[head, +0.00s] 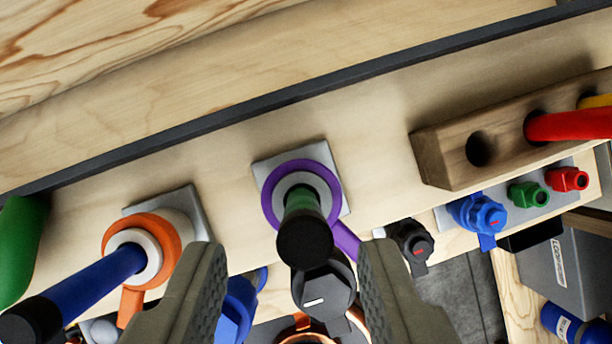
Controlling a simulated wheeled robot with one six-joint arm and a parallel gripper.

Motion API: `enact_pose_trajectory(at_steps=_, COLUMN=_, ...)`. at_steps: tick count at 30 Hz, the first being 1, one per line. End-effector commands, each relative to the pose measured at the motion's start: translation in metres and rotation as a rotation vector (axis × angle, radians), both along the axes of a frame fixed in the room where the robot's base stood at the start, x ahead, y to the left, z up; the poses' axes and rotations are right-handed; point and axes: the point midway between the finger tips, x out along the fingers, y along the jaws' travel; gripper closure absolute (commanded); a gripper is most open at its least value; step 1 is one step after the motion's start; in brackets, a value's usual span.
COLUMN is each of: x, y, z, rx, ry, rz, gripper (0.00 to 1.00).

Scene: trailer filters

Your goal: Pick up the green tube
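The green tube (303,205) stands in a grey holder ringed by a purple collar (331,180) on the wooden shelf. Its black end cap (305,243) points towards the camera and hides most of the green body. My gripper (287,260) is open, with one grey finger on the left and one on the right of the tube's cap. I cannot tell how far the fingertips are from the cap in depth.
A blue tube (95,283) leans out of an orange-collared holder (173,238) at the left. A wooden block (452,155) with holes holds a red tube (570,125) at the right. Blue (474,212), green (529,195) and red fittings (568,179) sit in front of it. A green object (17,250) is at the left edge.

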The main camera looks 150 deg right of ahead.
Motion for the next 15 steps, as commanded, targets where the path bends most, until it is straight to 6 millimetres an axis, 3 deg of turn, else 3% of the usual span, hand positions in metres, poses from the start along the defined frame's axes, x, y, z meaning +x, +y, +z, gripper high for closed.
enact_pose_trajectory(at_steps=9, x=0.018, y=0.001, z=-0.035, rx=0.0, ry=0.001, rz=0.0, gripper=0.61)
enact_pose_trajectory(at_steps=15, x=0.019, y=0.001, z=-0.038, rx=0.0, ry=-0.001, rz=0.0, gripper=0.61)
